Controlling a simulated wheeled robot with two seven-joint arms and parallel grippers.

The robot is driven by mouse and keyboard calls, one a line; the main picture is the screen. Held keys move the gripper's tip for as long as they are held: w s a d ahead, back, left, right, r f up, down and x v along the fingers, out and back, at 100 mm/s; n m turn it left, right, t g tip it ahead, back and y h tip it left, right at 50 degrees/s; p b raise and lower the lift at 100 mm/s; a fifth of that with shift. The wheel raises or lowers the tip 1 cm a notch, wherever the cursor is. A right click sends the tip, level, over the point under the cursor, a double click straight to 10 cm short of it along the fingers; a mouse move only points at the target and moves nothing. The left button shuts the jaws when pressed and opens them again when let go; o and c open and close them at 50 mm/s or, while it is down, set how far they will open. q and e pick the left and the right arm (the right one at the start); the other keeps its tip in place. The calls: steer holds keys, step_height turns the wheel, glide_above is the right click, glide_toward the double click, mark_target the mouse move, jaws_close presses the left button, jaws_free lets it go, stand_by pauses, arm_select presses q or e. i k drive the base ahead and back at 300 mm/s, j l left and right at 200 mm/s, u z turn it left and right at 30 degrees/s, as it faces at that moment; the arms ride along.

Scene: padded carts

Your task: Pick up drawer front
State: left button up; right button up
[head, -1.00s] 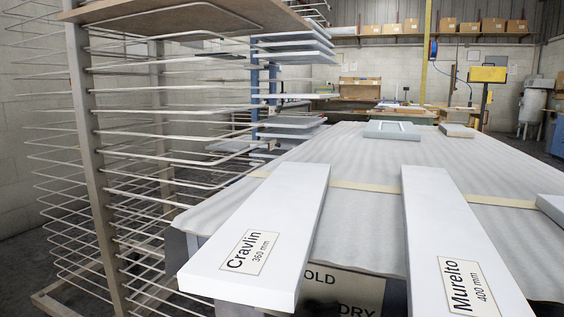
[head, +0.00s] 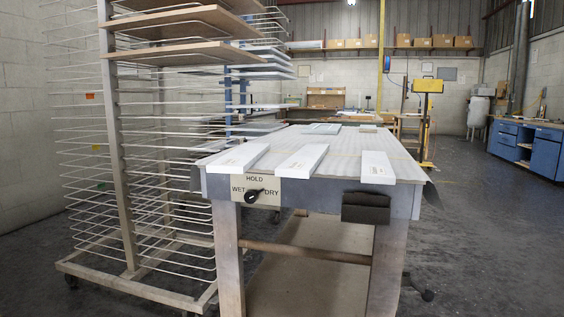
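Three white drawer fronts lie flat, side by side, at the near end of the padded cart (head: 300,135). The left front (head: 240,158), the middle front (head: 302,160) and the right front (head: 376,166) are apart from each other. The left and middle ones bear small labels, too small to read now; the earlier frame reads Cravlin 360 mm on the left and Murelto 400 mm on the middle. Neither of my grippers is in view.
A wire drying rack (head: 125,140) with brown boards (head: 185,52) stands left, close to the cart. The cart's front carries a HOLD WET/DRY dial sign (head: 256,190) and a dark block (head: 366,208). Open floor (head: 480,230) lies right; blue cabinets (head: 545,155) stand beyond.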

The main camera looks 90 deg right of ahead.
mark_target(302, 164)
steer(key=j+z, duration=0.15)
steer(key=z, duration=2)
